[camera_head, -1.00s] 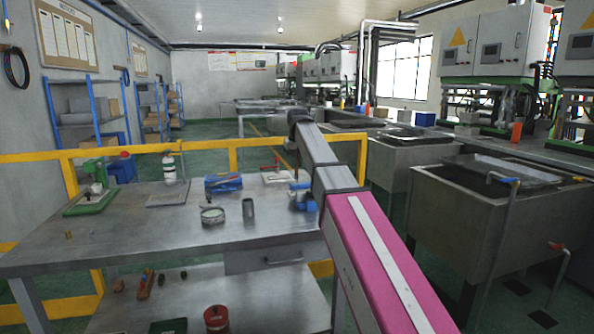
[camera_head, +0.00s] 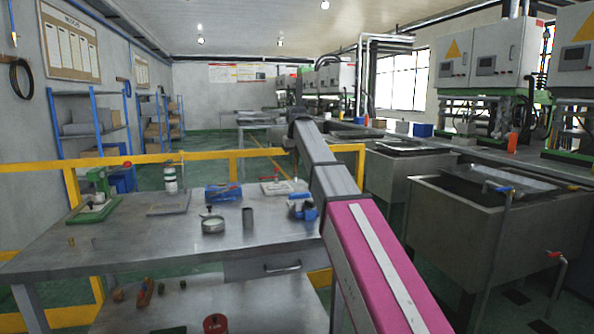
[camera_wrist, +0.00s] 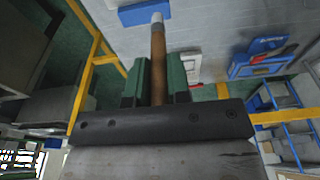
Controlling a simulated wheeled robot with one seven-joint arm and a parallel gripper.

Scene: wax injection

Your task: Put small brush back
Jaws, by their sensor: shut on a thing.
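In the wrist view, my gripper (camera_wrist: 157,78) has its two dark green fingers closed around the brown wooden handle of the small brush (camera_wrist: 158,55). The brush points away from the gripper, and its pale grey end (camera_wrist: 157,18) lies in front of a blue block (camera_wrist: 138,14). I cannot tell whether they touch. In the head view, a blue item (camera_head: 305,208) stands on the right part of the metal table (camera_head: 150,238), beside my pink arm. The gripper and brush cannot be made out clearly there.
A round pot (camera_head: 212,225), a grey cup (camera_head: 248,218), a blue box (camera_head: 223,192) and a green-based press (camera_head: 95,208) stand on the table. A yellow rail (camera_head: 200,157) runs behind it. Metal sinks (camera_head: 470,225) stand at the right. The front left tabletop is mostly clear.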

